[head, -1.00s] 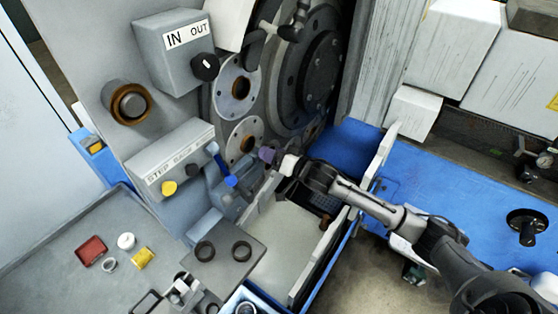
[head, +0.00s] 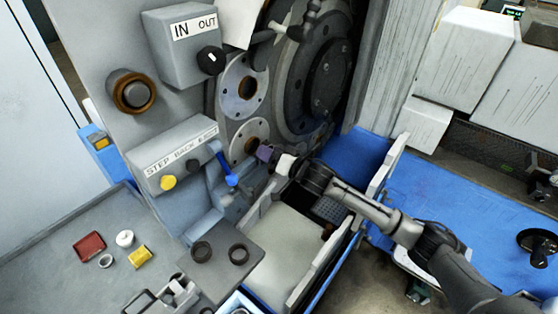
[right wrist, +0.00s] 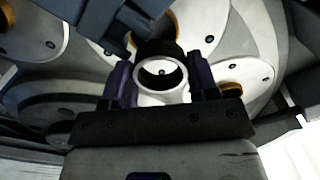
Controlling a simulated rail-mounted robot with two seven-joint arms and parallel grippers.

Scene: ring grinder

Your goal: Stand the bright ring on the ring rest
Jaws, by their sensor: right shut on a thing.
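My right gripper (head: 268,154) reaches in from the right, beside the lower round flange (head: 246,134) of the grinder. In the right wrist view its two purple fingers (right wrist: 162,82) are shut on a ring (right wrist: 160,98) with a bright, pale rim. A dark round part shows at the ring's upper edge, and I cannot tell whether they touch. In the head view the held ring is hidden by the gripper. I cannot tell for certain which fixture is the ring rest. My left gripper is not in view.
A small pale ring (head: 106,261), a white round piece (head: 124,239), a red tray (head: 89,246) and a yellow block (head: 140,257) lie on the left table. A blue lever (head: 228,173) is close left of my gripper.

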